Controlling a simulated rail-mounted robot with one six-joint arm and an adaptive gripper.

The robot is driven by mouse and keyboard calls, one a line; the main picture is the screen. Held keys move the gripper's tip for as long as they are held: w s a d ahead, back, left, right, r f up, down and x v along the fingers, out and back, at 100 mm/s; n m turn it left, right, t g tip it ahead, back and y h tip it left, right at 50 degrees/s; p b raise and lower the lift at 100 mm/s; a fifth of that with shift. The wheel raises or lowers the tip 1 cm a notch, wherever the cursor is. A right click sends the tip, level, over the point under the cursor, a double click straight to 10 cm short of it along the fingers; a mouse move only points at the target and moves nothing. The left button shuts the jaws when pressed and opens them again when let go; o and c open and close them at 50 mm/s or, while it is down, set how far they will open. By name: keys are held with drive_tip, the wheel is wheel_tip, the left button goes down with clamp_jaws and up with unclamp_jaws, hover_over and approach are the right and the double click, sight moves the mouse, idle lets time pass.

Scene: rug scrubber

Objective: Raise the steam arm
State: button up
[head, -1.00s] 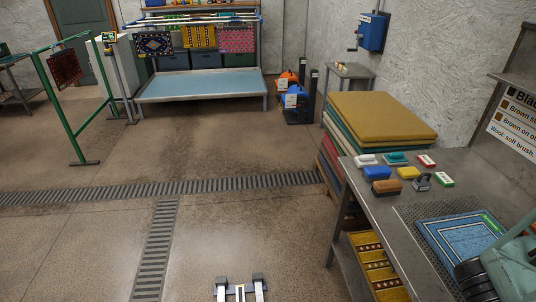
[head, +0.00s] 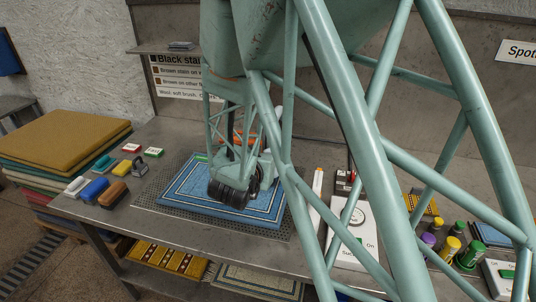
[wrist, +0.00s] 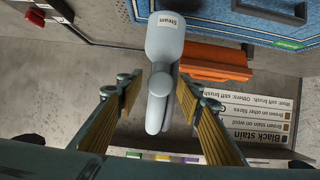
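The steam arm (wrist: 163,45) is a pale grey, rounded piece labelled "Steam". In the wrist view it hangs at the top middle, and its narrow lower part reaches down between my fingers. My gripper (wrist: 158,92) is open, with one yellow-padded finger on each side of that lower part. A gap shows on the left; I cannot tell whether the right pad touches. In the head view my teal arm covers most of the middle, and the fingertips are hidden.
A blue bordered rug (head: 178,190) lies on a grate on the metal bench (head: 150,228). Brushes and blocks (head: 95,188) stand at the left. Several capped bottles (head: 452,245) stand at the right. An orange bar (wrist: 217,62) is close to the steam arm. A stain sign (wrist: 250,122) is on the wall.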

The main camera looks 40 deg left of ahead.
drive_tip(key=shift+w, duration=0.1)
drive_tip(key=shift+c, duration=0.9)
drive_tip(key=c, duration=0.9)
drive_tip(key=shift+c, duration=0.2)
drive_tip(key=shift+r+p, duration=0.15)
drive_tip(key=shift+p, duration=0.15)
